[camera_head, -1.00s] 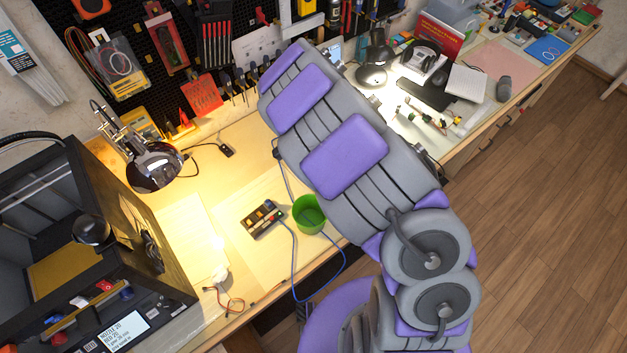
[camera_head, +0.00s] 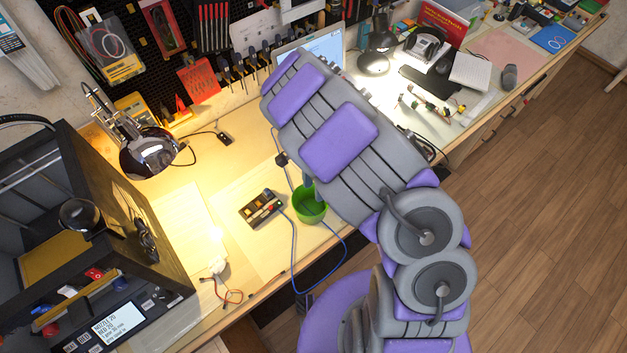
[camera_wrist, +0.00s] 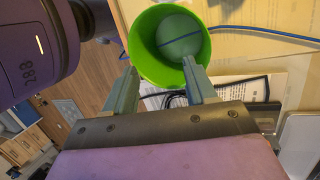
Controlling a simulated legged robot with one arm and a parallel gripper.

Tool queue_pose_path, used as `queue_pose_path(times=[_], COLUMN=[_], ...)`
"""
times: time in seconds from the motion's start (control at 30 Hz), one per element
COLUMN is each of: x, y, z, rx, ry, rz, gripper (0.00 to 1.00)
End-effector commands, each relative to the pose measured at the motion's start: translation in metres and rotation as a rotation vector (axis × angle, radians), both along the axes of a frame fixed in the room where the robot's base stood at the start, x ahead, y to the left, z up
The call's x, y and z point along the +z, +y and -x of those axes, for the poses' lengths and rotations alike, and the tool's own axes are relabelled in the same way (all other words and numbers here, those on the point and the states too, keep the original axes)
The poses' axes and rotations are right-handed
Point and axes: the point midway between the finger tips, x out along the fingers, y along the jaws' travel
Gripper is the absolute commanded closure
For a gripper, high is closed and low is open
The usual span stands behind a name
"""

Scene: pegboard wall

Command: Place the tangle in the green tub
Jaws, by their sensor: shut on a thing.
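The green tub (camera_head: 311,209) stands on the workbench near its front edge, and it also shows in the wrist view (camera_wrist: 143,45). My gripper (camera_wrist: 159,69) is over the near side of the tub's mouth, its fingers apart with a thing held between them. In the head view my gripper (camera_head: 308,190) is small and mostly hidden by my arm. Dark curved strands (camera_wrist: 180,98), likely the tangle, show between and behind the fingers; where they are gripped is unclear. A round pale green shape with a blue line shows inside the tub.
A small device (camera_head: 262,208) with a blue cable (camera_head: 293,262) stands just left of the tub. A lamp (camera_head: 148,152) and a 3D printer (camera_head: 80,230) are farther left. A laptop (camera_head: 318,48) stands behind my arm.

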Motion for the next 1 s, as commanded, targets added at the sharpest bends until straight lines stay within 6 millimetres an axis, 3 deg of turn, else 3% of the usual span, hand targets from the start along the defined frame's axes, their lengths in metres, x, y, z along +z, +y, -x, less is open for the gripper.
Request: queue_pose_path(times=[0.3,0.7,0.73,1.0], x=[-0.026,-0.029,-0.029,-0.029], y=[0.0,0.0,0.0,0.0], z=[0.0,0.0,0.0,0.0], rx=[0.001,0.001,0.001,0.001], ry=[0.001,-0.001,-0.001,-0.001], rz=[0.0,0.001,0.001,0.001], gripper=[0.81,0.81,0.43,0.17])
